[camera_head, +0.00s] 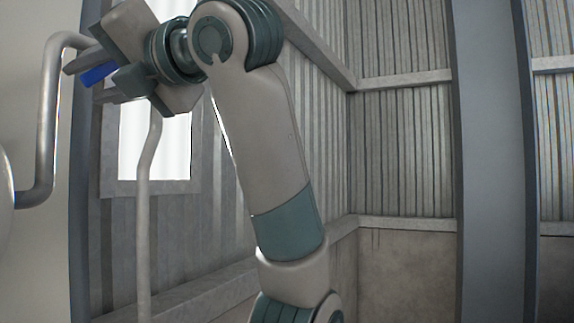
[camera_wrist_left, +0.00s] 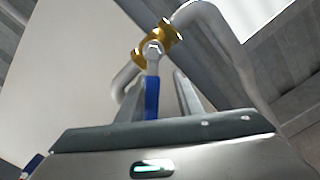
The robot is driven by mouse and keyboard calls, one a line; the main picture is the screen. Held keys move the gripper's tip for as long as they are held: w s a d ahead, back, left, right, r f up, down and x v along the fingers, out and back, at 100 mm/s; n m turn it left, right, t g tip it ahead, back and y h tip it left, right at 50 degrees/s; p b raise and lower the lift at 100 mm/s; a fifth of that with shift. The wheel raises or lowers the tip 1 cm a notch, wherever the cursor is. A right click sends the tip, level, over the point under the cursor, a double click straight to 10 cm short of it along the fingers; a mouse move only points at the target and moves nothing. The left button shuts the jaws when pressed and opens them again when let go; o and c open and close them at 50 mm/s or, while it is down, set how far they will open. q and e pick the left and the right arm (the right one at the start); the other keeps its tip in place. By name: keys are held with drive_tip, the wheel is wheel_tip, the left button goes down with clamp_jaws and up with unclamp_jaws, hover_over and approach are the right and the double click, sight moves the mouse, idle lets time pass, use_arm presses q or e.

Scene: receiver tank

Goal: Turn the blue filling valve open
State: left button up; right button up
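The filling valve has a blue lever (camera_wrist_left: 152,98) and a brass body (camera_wrist_left: 158,44) on a grey pipe, seen in the left wrist view. In the head view a bit of the blue lever (camera_head: 98,75) shows between the fingers of my left gripper (camera_head: 82,81), at the upper left. In the left wrist view the lever lies between the two fingers (camera_wrist_left: 158,90), close to the left finger, with a gap to the right one. The gripper looks open around the lever. The brass body cannot be made out in the head view. My right gripper is not in view.
A bent grey pipe (camera_head: 47,120) runs beside a pale tank wall (camera_head: 35,15) at the left. A thin vertical pipe (camera_head: 145,230) stands below the gripper. A steel column (camera_head: 487,160) stands at the right. A small blue thing (camera_wrist_left: 33,162) shows at the wrist view's lower left.

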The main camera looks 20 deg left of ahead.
use_arm(q)
drive_tip(key=s+d+n+b, duration=0.1)
drive_tip(key=d+b, duration=0.6)
drive_tip(key=d, duration=1)
drive_tip(key=w+f+m+g+y, duration=0.1)
drive_tip(key=w+f+g+y, duration=0.1)
drive_tip(key=w+f, duration=0.2)
drive_tip(key=w+d+f+g+y+b, duration=0.1)
drive_tip(key=w+f, duration=0.3)
drive_tip(key=w, duration=0.7)
drive_tip(key=w+d+f+m+g+y+b, duration=0.1)
drive_tip(key=w+f+g+y, duration=0.2)
drive_tip(key=w+f, duration=0.2)
drive_tip(key=w, duration=0.3)
drive_tip(key=shift+w+m+y, duration=0.15)
drive_tip(key=shift+m+y, duration=0.15)
